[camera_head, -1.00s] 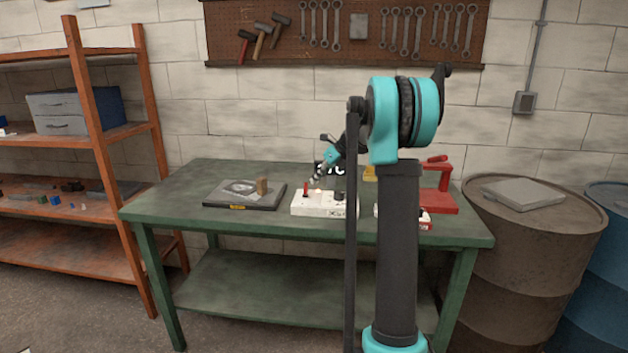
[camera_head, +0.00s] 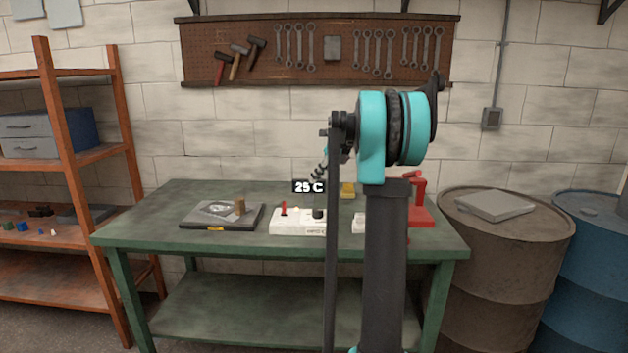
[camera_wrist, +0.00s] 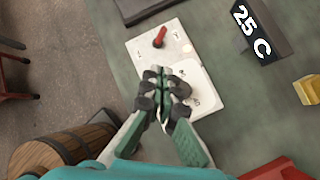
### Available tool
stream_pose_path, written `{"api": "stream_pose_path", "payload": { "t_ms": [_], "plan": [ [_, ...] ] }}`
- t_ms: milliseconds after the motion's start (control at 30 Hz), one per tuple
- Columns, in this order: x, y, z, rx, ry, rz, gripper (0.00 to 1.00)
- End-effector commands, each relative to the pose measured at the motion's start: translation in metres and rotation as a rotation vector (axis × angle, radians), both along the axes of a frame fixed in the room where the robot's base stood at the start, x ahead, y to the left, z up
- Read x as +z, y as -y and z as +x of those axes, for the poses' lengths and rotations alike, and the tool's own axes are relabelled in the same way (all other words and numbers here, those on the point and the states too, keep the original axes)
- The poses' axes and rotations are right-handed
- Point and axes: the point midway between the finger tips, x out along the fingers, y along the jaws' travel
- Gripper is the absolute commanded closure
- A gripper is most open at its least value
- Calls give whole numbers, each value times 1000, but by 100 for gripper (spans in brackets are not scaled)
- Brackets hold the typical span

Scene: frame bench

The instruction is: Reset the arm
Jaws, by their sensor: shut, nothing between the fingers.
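My arm rises in front of the bench in the head view. My gripper (camera_head: 318,174) is small there, above the white control box (camera_head: 284,226), and partly hidden behind my arm. In the wrist view my gripper (camera_wrist: 163,78) is shut and empty, with its fingertips together over the white box (camera_wrist: 143,48). A black display (camera_head: 308,187) reading "25 C" stands behind the box.
Barrels (camera_head: 500,240) stand right of the bench, orange shelving (camera_head: 60,130) left. A pegboard (camera_head: 300,75) hangs behind.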

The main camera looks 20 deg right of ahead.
Motion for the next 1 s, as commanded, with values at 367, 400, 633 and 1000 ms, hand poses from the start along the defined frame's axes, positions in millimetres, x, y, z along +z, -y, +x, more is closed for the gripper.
{"api": "stream_pose_path", "payload": {
  "t_ms": [367,400,633,1000],
  "plan": [
    [-33,-29,-48,272,136,-190,100],
    [-44,-37,-63,356,176,-245,100],
    [-109,-71,-161,899,388,-569,100],
    [-218,-90,-332,1848,632,-996,100]
  ]
}}
